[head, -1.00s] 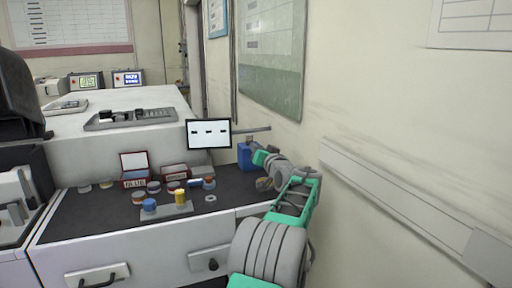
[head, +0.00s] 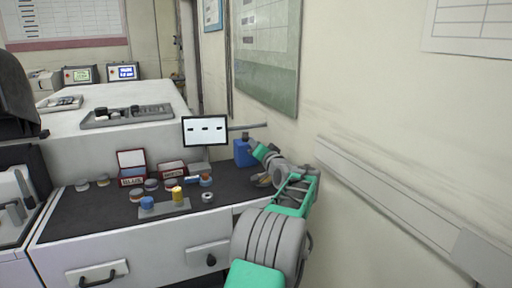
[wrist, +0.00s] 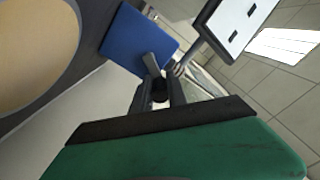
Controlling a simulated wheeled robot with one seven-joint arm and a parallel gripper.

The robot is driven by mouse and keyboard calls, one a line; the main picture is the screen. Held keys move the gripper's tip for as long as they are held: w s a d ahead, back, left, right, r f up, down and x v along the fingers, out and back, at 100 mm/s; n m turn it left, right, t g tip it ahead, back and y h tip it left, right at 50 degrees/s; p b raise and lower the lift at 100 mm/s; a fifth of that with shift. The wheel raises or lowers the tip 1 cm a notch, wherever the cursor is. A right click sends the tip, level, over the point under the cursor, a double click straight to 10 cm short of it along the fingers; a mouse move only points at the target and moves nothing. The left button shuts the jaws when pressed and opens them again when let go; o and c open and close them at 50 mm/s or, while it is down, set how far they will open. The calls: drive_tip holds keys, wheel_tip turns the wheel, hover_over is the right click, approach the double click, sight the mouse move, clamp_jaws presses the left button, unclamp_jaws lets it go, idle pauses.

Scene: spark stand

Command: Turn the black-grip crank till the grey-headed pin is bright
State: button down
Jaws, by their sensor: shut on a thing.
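A blue box (head: 243,153) stands at the right back of the dark bench top, and it also shows in the wrist view (wrist: 140,40). A grey crank arm (wrist: 152,62) shows against it, with a black grip (wrist: 160,88) at its near end. My gripper (wrist: 159,93) is shut on this black grip, one finger on each side. In the head view my gripper (head: 254,148) is at the right side of the blue box and hides part of it. I cannot make out the grey-headed pin or its brightness in either view.
Red-edged boxes (head: 131,166), several small round parts and a grey plate (head: 164,209) with blue and yellow pieces lie left. The wall is close on the right.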

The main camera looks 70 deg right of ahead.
drive_tip(key=c, duration=1.3)
unclamp_jaws()
drive_tip(key=v, duration=0.8)
drive_tip(key=shift+r+b, duration=0.1)
drive_tip(key=shift+b, duration=0.2)
drive_tip(key=shift+w, duration=0.1)
